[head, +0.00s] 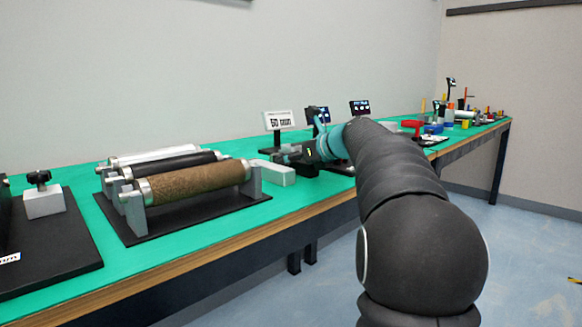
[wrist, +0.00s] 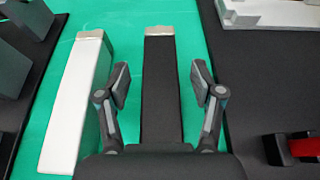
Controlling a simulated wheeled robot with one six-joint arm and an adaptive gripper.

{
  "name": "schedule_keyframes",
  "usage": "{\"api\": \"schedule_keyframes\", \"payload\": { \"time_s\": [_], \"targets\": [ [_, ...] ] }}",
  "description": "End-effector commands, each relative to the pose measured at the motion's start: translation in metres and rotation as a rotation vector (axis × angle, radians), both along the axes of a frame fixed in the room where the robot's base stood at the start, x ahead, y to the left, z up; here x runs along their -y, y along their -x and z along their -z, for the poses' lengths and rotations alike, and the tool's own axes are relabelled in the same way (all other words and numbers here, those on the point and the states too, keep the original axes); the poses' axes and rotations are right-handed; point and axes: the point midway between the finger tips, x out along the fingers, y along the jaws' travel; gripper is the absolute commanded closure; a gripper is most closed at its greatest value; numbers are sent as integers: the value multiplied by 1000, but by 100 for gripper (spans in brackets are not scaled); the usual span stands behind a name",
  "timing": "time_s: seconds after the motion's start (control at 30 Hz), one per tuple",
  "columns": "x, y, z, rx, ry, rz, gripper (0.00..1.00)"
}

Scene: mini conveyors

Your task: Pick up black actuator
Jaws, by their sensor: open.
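In the wrist view the black actuator (wrist: 160,85) is a long black bar with a metallic end cap, lying on the green table top. My gripper (wrist: 160,85) is open, with one finger on each side of the bar. Gaps show between the bar and both fingers. The bar's near end is hidden behind the gripper body. In the head view my gripper (head: 297,157) is over the table beside the white block, and I cannot make out the black actuator clearly there.
A white bar (wrist: 75,105) lies just left of the actuator. A black base plate (wrist: 280,80) with grey and red parts is close on the right. A roller stand (head: 190,222) and a "60 mm" sign (head: 280,121) are near my gripper in the head view.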

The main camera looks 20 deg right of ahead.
Motion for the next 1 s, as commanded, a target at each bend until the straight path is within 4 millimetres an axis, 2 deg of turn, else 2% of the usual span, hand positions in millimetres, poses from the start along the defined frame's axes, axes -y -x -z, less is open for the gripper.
{"api": "schedule_keyframes", "payload": {
  "time_s": [0.13, 0.4, 0.77, 0.87, 1.0],
  "targets": [
    [0, 0, 0, 0, 0, 0, 33],
    [0, 1, 0, 0, 0, 0, 100],
    [0, 1, -8, 2, 1, 1, 100],
    [0, 1, -21, 3, 1, 0, 100],
    [1, 0, -48, 4, 2, 1, 100]
  ]
}}
